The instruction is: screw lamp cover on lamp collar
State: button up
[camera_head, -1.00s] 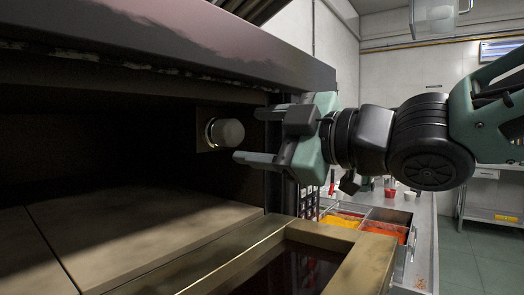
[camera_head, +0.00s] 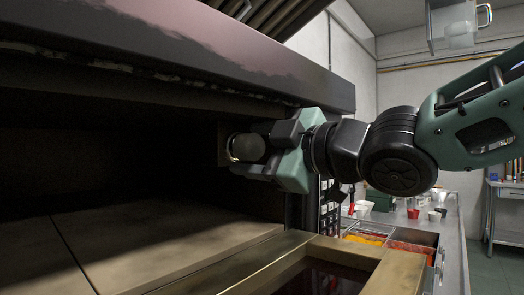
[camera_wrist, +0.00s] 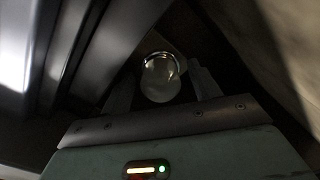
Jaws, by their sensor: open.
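The lamp cover (camera_head: 247,148) is a rounded, pale glass dome on the oven's inner side wall, seated at the lamp collar (camera_head: 230,149). In the wrist view the cover (camera_wrist: 161,82) is a clear dome, with the collar (camera_wrist: 159,56) showing as a bright ring at its far end. My gripper (camera_head: 257,150) is open, its fingers on either side of the cover. In the wrist view dark gaps show between the cover and both fingers of my gripper (camera_wrist: 162,75). Whether the cover's thread is engaged cannot be seen.
The oven floor (camera_head: 170,247) lies below, and the oven's top front edge (camera_head: 200,50) runs above my gripper. The open door (camera_head: 370,275) with its dark window juts out in front. A counter with food trays (camera_head: 385,240) stands at right.

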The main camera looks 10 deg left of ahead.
jog(key=c, duration=0.9)
jog(key=shift+r+m+p, duration=0.1)
jog(key=shift+m+p, duration=0.4)
jog(key=shift+m+p, duration=0.45)
jog(key=shift+m, duration=0.15)
jog(key=shift+m+p, duration=1.25)
jog(key=shift+m, duration=0.25)
jog(key=o, duration=1)
jog(key=shift+w+d, duration=0.1)
jog(key=shift+c, duration=0.4)
